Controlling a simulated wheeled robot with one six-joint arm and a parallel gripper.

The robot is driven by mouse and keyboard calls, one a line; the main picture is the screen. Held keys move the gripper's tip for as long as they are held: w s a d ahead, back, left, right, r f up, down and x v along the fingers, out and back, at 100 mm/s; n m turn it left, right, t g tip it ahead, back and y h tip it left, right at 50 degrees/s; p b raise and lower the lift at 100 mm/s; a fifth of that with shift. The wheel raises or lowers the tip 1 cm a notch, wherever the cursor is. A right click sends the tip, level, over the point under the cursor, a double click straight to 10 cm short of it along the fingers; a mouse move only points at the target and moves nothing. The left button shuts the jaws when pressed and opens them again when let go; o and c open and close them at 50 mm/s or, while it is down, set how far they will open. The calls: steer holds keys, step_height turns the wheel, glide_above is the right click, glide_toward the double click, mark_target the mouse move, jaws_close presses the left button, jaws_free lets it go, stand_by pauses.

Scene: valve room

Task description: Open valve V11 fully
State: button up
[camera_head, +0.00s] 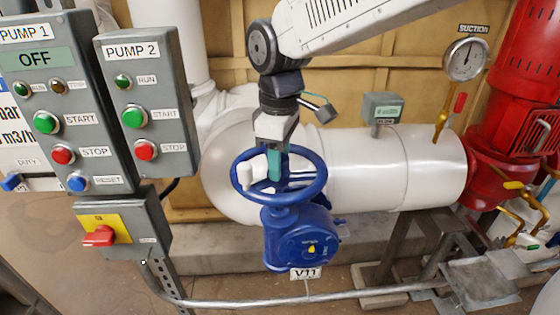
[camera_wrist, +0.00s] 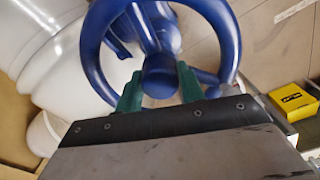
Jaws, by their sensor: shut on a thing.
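Valve V11 has a blue handwheel (camera_head: 321,176) on top of a blue gearbox body (camera_head: 290,243), with a white V11 tag (camera_head: 305,273) below. A small yellow indicator (camera_head: 312,249) sits on the body's face; its reading is too small to make out. My gripper (camera_head: 275,168) reaches down from above into the wheel. In the wrist view, the green fingers (camera_wrist: 160,90) stand on either side of the blue middle part of the handwheel (camera_wrist: 229,45). My gripper is shut on the wheel; the exact contact is partly hidden.
Pump panels (camera_head: 150,105) with buttons stand at the left, a red switch (camera_head: 99,237) below them. A large white pipe (camera_head: 370,170) runs behind the valve. A suction gauge (camera_head: 465,60) and red pump (camera_head: 515,100) stand right. A conduit (camera_head: 300,302) crosses in front.

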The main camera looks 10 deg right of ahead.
steer(key=n, duration=0.2)
steer(key=f+n, duration=0.1)
steer(key=n, duration=0.2)
steer(key=shift+s+d, duration=0.1)
steer(key=n, duration=0.4)
steer(key=shift+n, duration=0.3)
steer(key=o, duration=1.1)
steer(key=shift+c, duration=0.2)
steer(key=shift+r, duration=3.4)
